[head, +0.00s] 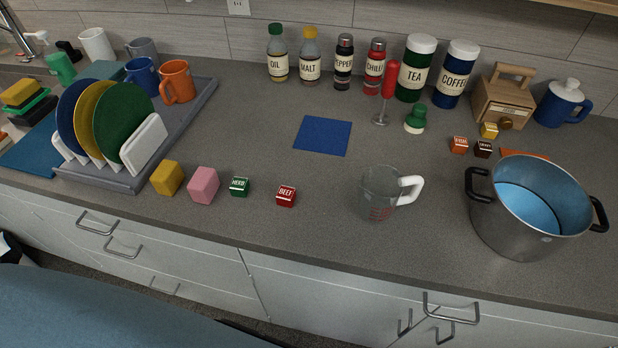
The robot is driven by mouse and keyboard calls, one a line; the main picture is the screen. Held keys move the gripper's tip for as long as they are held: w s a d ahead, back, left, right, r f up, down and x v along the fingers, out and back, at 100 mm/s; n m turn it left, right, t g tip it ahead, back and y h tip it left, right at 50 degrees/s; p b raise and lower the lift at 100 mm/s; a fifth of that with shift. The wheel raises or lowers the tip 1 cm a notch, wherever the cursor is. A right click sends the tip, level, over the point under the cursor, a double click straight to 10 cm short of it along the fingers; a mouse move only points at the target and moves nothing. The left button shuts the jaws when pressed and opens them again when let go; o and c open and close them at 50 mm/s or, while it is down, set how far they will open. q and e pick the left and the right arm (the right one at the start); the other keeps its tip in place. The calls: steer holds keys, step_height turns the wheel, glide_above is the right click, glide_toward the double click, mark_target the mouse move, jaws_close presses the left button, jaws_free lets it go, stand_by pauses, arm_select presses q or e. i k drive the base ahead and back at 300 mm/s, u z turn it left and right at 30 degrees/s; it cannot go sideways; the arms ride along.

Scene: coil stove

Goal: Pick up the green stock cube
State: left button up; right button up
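The green stock cube (239,187) is small, with a white label that appears to read "HERB". It sits on the grey counter near the front edge, left of the middle in the head view. A larger pink block (203,185) stands just to its left, and a red cube labelled "BEEF" (286,196) lies to its right, with a gap between. Nothing covers the green cube. Neither of my grippers shows in the head view.
A yellow block (167,178) and a grey rack tray (190,115) with plates and mugs stand left. A blue mat (323,136) lies behind. A measuring jug (379,195) and steel pot (527,232) stand right. Counter between the green cube and the blue mat is clear.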

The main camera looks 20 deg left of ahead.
mark_target(239, 187)
steer(key=z, duration=0.8)
steer(key=k, duration=1.05)
steer(key=u, duration=1.65)
steer(key=i, duration=0.4)
steer(key=z, duration=0.1)
